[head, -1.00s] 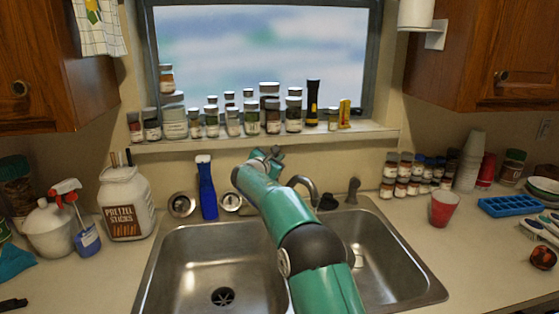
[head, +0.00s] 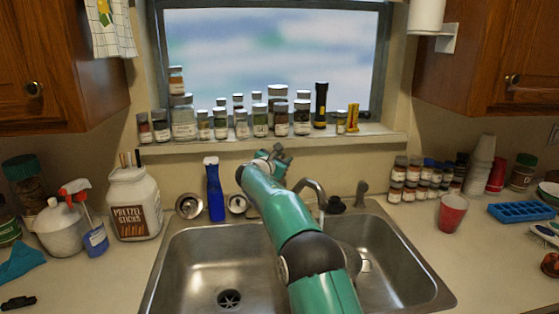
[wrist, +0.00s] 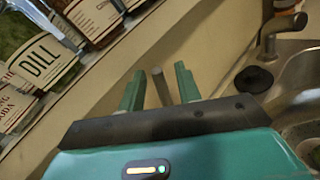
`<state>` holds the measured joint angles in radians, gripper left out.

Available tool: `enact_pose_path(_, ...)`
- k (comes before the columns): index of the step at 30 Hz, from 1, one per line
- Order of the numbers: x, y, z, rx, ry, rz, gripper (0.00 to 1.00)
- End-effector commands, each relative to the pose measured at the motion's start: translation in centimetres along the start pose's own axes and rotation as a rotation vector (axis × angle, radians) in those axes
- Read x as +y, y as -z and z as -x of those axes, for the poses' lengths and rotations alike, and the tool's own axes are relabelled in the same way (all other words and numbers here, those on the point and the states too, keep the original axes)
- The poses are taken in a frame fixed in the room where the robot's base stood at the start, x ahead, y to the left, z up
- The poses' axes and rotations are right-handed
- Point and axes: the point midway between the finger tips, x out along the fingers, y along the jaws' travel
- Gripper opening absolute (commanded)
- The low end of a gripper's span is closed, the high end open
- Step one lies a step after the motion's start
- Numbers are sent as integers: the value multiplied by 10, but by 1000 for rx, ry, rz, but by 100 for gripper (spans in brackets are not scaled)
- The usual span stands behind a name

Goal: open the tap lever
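The tap's curved spout (head: 315,190) rises behind the divider of the sink; my arm hides its base in the head view. A thin grey upright rod (wrist: 161,88), which looks like the tap lever, shows between my fingers in the wrist view. My gripper (wrist: 160,72) is open, with one green finger on each side of the rod and a visible gap to each. I cannot tell how deep the rod sits between them. In the head view my gripper (head: 276,153) is above the back of the sink, below the window sill, and hides the lever.
Jars, including a dill jar (wrist: 42,62), line the window sill (head: 270,144) close to my gripper. A grey side fixture (head: 361,193) and a black stopper (head: 335,205) are right of the spout. A blue bottle (head: 214,190) stands left. Both sink basins (head: 200,265) look empty.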

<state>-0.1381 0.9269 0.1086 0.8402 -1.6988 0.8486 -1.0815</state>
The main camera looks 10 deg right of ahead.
Motion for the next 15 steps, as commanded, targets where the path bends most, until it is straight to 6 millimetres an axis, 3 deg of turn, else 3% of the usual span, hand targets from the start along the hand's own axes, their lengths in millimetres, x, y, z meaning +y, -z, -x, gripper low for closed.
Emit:
enact_pose_path(8, 2, -1, 26, 0, -2, 1, 34)
enact_pose_path(15, 2, 0, 74, 2, -4, 1, 34)
